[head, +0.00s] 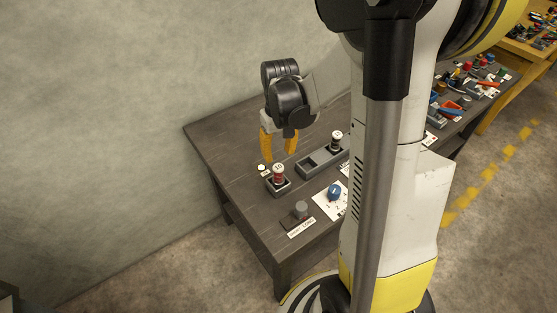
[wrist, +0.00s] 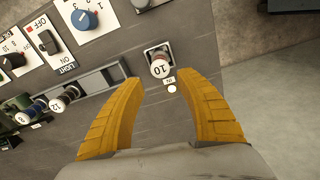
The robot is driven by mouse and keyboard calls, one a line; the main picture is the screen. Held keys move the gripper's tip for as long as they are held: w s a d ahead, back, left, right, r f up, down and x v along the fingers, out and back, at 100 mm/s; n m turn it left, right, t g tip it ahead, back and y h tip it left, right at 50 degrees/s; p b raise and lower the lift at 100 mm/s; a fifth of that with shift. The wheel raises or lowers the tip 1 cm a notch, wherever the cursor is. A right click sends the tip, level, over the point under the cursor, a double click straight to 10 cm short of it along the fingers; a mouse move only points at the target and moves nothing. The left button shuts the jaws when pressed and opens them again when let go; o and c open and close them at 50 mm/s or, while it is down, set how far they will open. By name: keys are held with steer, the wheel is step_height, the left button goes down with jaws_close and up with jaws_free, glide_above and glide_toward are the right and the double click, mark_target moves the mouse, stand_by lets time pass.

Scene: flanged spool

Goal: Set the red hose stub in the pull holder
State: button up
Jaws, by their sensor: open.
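The red hose stub (head: 278,174), with a pale top marked 10, stands upright in a small square grey holder (head: 279,188) near the table's left part. In the wrist view, its pale top and red side (wrist: 160,67) show just beyond the fingertips, inside the square holder (wrist: 150,49). My gripper (head: 278,154) is open and empty, its yellow fingers pointing down behind the stub in the head view. In the wrist view, my gripper (wrist: 158,82) has its fingers spread either side of the stub, apart from it. I cannot read which holder is labelled pull.
A long grey holder (head: 315,166) holds a dark spool (head: 336,138) at its far end; its nearer compartment looks empty. A blue knob (head: 335,191) on a white plate and a grey peg (head: 301,209) stand nearer. Tools and parts crowd the table's far right.

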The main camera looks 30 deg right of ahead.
step_height(320, 180, up, 2)
steer(key=shift+r, duration=0.1)
steer(key=s+a+r+n+t, duration=0.1)
steer(key=s+a+r+t, duration=0.6)
steer(key=s+a+r, duration=0.3)
steer(key=a+r, duration=0.3)
steer(key=shift+s+a, duration=0.25)
steer(key=shift+s, duration=0.05)
step_height(320, 180, down, 3)
steer(key=b, duration=0.3)
steer(key=shift+f, duration=0.2)
